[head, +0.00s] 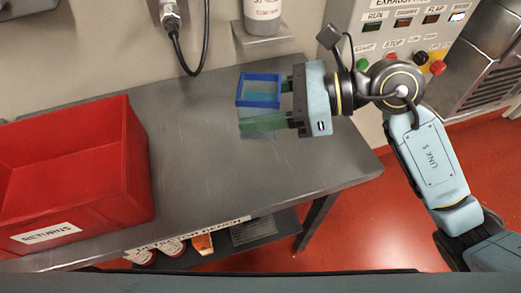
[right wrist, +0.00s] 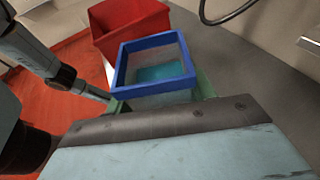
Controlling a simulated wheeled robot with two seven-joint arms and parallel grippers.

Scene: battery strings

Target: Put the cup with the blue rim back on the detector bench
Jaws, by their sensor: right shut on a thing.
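The cup with the blue rim (head: 259,77) is square and clear-walled, with something teal inside. It is held over the grey bench (head: 205,150) near its right part. My right gripper (head: 268,104) is shut on the cup from the right, with green fingers along its sides. In the right wrist view the blue rim (right wrist: 153,44) faces up and the cup looks roughly upright. I cannot tell whether its base touches the bench.
A red bin (head: 75,172) labelled RETURNS stands at the left of the bench. A bottle (head: 263,15) sits on a wall ledge behind. A cable (head: 190,65) hangs at the back. A control panel (head: 405,25) is on the right wall. Bench space between bin and cup is clear.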

